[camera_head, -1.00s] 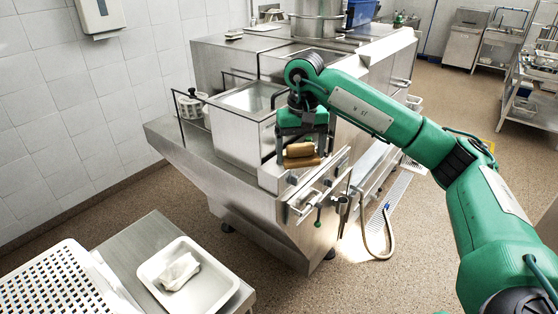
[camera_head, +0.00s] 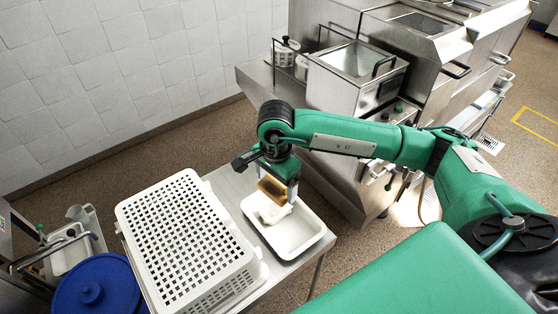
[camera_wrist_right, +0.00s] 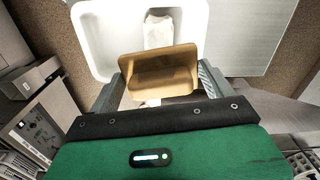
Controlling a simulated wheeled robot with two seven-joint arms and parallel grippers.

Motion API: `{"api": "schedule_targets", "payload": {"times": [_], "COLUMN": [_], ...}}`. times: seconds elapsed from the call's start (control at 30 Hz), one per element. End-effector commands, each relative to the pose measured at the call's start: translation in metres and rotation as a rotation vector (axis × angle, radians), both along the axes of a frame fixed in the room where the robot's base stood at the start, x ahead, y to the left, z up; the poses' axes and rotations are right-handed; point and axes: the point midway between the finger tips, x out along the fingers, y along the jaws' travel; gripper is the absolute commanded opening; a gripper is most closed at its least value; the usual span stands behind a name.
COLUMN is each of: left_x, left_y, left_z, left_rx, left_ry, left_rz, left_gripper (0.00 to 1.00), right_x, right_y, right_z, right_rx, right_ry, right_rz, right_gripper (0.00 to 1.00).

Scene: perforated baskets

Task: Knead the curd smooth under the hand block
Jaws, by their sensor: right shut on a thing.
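My right gripper (camera_head: 279,186) is shut on the brown hand block (camera_head: 272,190) and holds it over the left part of a white tray (camera_head: 302,243). The white curd lump (camera_head: 270,213) lies in the tray, partly hidden by the block and gripper. In the right wrist view the block (camera_wrist_right: 160,72) sits between the two fingers, with the curd (camera_wrist_right: 158,32) just beyond it and a white patch showing below the block. I cannot tell whether block and curd touch. My left gripper is not in view.
A white perforated basket (camera_head: 185,235) stands left of the tray on the steel table (camera_head: 228,186). A blue lidded tub (camera_head: 95,290) is at the lower left. A steel fryer-like unit (camera_head: 345,95) stands behind, with bare floor between it and the table.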

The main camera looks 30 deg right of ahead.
Motion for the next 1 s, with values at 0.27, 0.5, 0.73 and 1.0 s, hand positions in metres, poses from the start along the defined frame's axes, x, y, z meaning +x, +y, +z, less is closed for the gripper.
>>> {"api": "schedule_targets", "payload": {"times": [0.27,0.5,0.73,1.0], "left_x": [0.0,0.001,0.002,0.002], "left_y": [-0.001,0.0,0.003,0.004], "left_z": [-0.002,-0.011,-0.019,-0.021], "left_rx": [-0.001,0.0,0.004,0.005], "left_ry": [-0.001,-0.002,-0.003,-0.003], "left_rz": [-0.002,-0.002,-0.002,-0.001], "left_gripper": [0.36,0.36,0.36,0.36], "right_x": [-0.004,-0.004,-0.004,-0.004], "right_y": [0.003,0.003,0.003,0.003], "right_z": [-0.01,-0.032,-0.055,-0.062], "right_rx": [0.0,0.0,-0.001,0.0], "right_ry": [0.001,0.002,0.002,0.001], "right_rz": [-0.025,-0.024,-0.023,-0.023], "right_gripper": [0.58,0.58,0.58,0.58]}}
